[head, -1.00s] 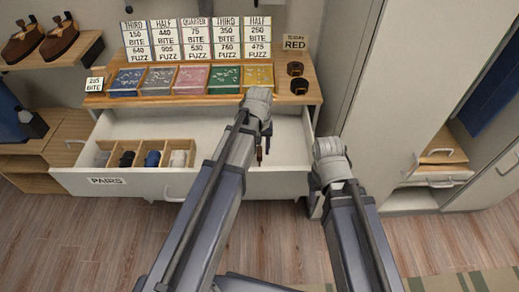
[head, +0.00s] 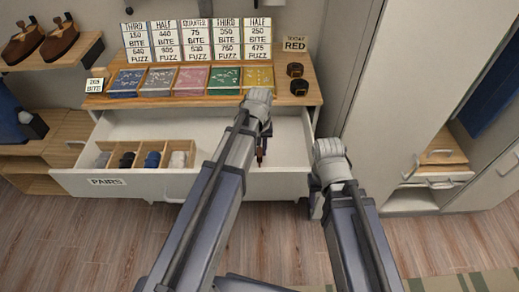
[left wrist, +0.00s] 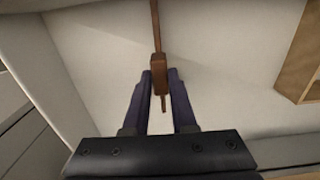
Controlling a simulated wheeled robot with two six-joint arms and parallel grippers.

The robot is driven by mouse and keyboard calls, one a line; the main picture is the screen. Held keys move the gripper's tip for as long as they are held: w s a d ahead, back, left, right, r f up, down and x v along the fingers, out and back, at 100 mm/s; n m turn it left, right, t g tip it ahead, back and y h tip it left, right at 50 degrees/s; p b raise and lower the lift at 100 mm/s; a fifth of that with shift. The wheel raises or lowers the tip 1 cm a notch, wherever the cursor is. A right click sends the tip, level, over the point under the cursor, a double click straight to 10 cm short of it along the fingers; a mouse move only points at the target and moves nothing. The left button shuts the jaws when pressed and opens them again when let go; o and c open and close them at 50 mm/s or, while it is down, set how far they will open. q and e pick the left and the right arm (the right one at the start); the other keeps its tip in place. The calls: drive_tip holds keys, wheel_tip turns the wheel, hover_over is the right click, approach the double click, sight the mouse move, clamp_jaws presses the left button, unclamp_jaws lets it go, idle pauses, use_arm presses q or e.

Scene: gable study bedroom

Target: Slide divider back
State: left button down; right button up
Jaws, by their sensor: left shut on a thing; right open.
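The divider (left wrist: 156,30) is a thin brown upright strip with a thicker brown grip piece. It stands in the open white drawer (head: 232,184), right of the compartments. My left gripper (left wrist: 159,76) is shut on the grip piece, with one dark finger on each side. In the head view, my left gripper (head: 263,140) reaches down into the drawer, and its arm hides much of the divider. My right gripper (head: 315,197) is open near the drawer's front right corner, partly hidden by its arm. It is apart from the divider.
Wooden compartments (head: 194,147) with rolled dark, blue and grey items fill the drawer's front left. A wooden top with coloured trays (head: 162,80), price cards and two dark rolls (head: 299,87) is above. A tall cabinet (head: 395,100) stands right. The drawer floor behind the compartments is clear.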

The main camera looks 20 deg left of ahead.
idle(0.6)
use_arm(q)
drive_tip(key=w+d, duration=0.2)
drive_tip(key=d, duration=0.5)
drive_tip(key=w+d, duration=0.2)
drive_tip(key=d, duration=0.6)
drive_tip(key=shift+w+d, duration=0.2)
drive_tip(key=shift+w, duration=0.05)
drive_tip(key=c, duration=0.7)
unclamp_jaws()
drive_tip(key=shift+a, duration=0.1)
